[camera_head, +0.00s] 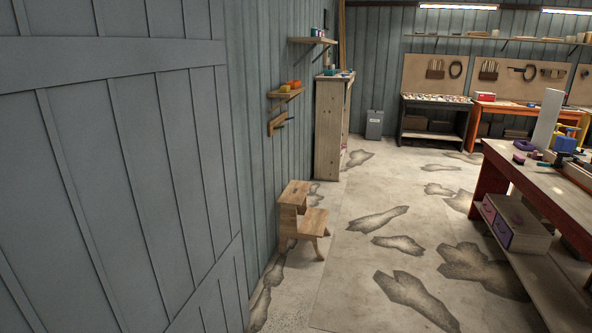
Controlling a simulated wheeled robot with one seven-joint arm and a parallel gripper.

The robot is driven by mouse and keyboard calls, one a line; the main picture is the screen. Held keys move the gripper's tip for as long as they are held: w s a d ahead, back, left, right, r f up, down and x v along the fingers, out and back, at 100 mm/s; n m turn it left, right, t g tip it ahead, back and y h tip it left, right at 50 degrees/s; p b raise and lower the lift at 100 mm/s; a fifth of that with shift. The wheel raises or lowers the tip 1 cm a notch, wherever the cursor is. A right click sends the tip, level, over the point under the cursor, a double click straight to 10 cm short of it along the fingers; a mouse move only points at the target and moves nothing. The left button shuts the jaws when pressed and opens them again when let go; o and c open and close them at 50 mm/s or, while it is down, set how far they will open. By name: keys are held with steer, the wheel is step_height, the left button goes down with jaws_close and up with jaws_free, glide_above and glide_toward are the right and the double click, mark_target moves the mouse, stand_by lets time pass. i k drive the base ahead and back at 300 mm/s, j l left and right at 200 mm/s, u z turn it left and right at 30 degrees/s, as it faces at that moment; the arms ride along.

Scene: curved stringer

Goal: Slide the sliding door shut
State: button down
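The sliding door (130,150) is a large blue-grey plank panel with cross and diagonal battens. It fills the left part of the head view, close to me. Its right edge stands in front of the blue-grey plank wall (262,140). Its handle and the doorway are not visible, so I cannot tell how far open it is. My gripper is not in view.
A wooden step stool (302,222) stands by the wall beyond the door's edge. A workbench (540,180) with red legs stands at the right, with tools on top. Wall shelves (285,94) and a tall wooden cabinet (330,125) are further back. The stained concrete floor (360,270) between is clear.

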mark_target(120, 213)
steer(key=i+l+u, duration=0.15)
steer(key=i, duration=1.55)
steer(key=i+u, duration=0.4)
steer(key=i+l+u, duration=0.25)
steer(key=i+u, duration=0.2)
steer(key=i, duration=0.15)
steer(key=i+u, duration=0.25)
steer(key=u, duration=0.15)
steer(key=i+l+u, duration=0.2)
steer(key=u, duration=0.2)
steer(key=i+l+u, duration=0.2)
steer(key=u, duration=0.2)
steer(key=i+l+u, duration=0.2)
steer(key=u, duration=0.25)
